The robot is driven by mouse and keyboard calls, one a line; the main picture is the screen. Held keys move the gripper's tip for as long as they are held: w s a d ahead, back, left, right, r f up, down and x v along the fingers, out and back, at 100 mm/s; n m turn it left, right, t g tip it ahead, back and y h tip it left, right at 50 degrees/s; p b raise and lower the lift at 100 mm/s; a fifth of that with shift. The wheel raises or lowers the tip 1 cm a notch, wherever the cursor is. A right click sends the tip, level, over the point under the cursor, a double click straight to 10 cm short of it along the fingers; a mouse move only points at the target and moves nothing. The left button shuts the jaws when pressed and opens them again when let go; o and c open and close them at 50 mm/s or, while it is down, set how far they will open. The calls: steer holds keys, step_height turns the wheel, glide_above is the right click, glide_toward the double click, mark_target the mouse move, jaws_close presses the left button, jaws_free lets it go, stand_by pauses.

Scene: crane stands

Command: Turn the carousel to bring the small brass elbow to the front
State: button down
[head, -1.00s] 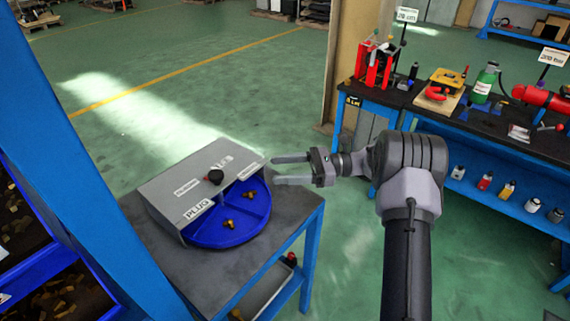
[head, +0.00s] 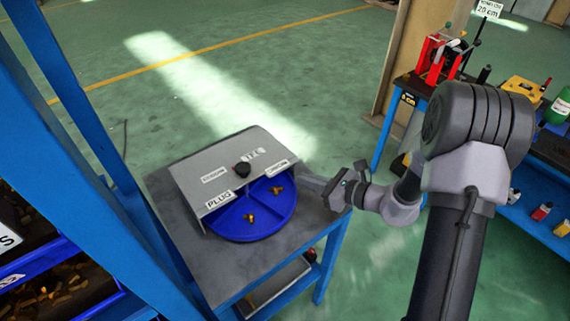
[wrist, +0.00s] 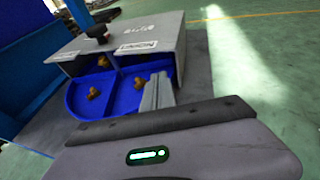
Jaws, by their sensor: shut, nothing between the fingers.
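The carousel is a blue round tray (head: 232,228) with divider walls, partly under a grey cover (head: 220,165) with a black knob (head: 242,170) on top. In the head view, one brass fitting (head: 249,217) lies in the front compartment and another brass fitting (head: 277,190) in the right one. The wrist view shows several small brass pieces (wrist: 93,92) in the tray. I cannot tell which is the small elbow. My gripper (head: 305,180) is shut and empty, close to the tray's right edge; its fingers (wrist: 158,92) also show in the wrist view. Whether they touch the tray is unclear.
The carousel stands on a grey-topped table (head: 185,225) with blue legs. A blue rack post (head: 75,140) rises at the left, beside bins of brass parts (head: 70,290). A workbench (head: 415,85) with red tools stands at the right. Open green floor lies behind.

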mark_target(278, 175)
steer(key=shift+w+f, duration=0.3)
steer(key=shift+f, duration=0.1)
steer(key=b+x, duration=0.2)
steer(key=x, duration=0.6)
steer(key=shift+w+a+b, duration=0.1)
steer(key=shift+a+b, duration=0.15)
steer(key=shift+b, duration=0.05)
steer(key=shift+w+a, duration=0.3)
steer(key=shift+w, duration=0.05)
steer(key=shift+w+a+f, duration=0.1)
steer(key=shift+w+a, duration=0.3)
steer(key=shift+w, duration=0.2)
